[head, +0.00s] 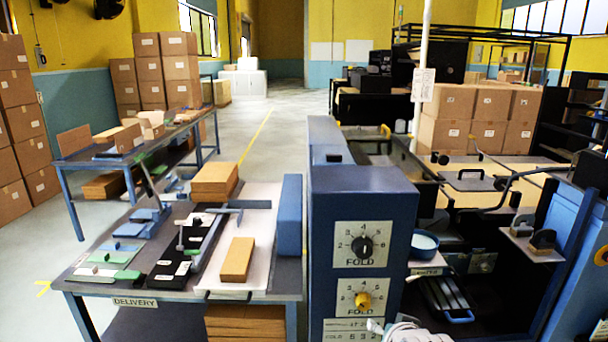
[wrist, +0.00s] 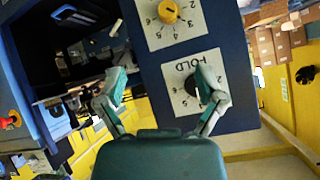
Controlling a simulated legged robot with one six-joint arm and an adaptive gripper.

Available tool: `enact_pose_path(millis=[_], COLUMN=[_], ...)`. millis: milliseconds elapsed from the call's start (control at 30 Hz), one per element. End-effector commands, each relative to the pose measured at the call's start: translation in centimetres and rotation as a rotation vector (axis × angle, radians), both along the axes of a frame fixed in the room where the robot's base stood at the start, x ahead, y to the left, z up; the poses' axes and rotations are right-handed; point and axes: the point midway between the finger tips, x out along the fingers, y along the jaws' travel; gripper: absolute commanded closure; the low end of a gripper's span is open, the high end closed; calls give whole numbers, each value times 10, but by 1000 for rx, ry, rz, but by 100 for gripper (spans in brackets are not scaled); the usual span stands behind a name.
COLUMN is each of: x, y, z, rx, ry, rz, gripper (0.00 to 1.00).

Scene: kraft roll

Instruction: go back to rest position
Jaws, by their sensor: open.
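My gripper (wrist: 163,88) is open in the wrist view, its two grey-green fingers spread with nothing between them. The blue machine cabinet (wrist: 150,70) with two fold dials is in front of it. The black knob (wrist: 193,86) is partly hidden behind the right finger; I cannot tell whether they touch. The yellow knob (wrist: 168,11) is beyond the fingers near the top edge. In the head view, the black knob (head: 362,247) is above the yellow knob (head: 363,300) on the cabinet (head: 345,205). A pale part of my arm shows at the bottom edge, without clear fingertips.
The delivery table (head: 130,305) stands left of the cabinet with brown stacks, a small brown block (head: 237,259) and tools on it. Open floor (head: 270,135) runs behind the delivery table.

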Motion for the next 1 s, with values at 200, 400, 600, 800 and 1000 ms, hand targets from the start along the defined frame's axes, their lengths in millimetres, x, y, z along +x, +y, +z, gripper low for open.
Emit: enact_pose_path(millis=[200,400,600,800,1000], x=[-66,-136,-175,-178,-178], y=[2,6,7,8,8], z=[32,50,55,55,55], rx=[-102,-172,-201,-203,-203], ry=[171,330,418,430,430], rz=[89,190,251,258,258], gripper=[12,12,12,12,12])
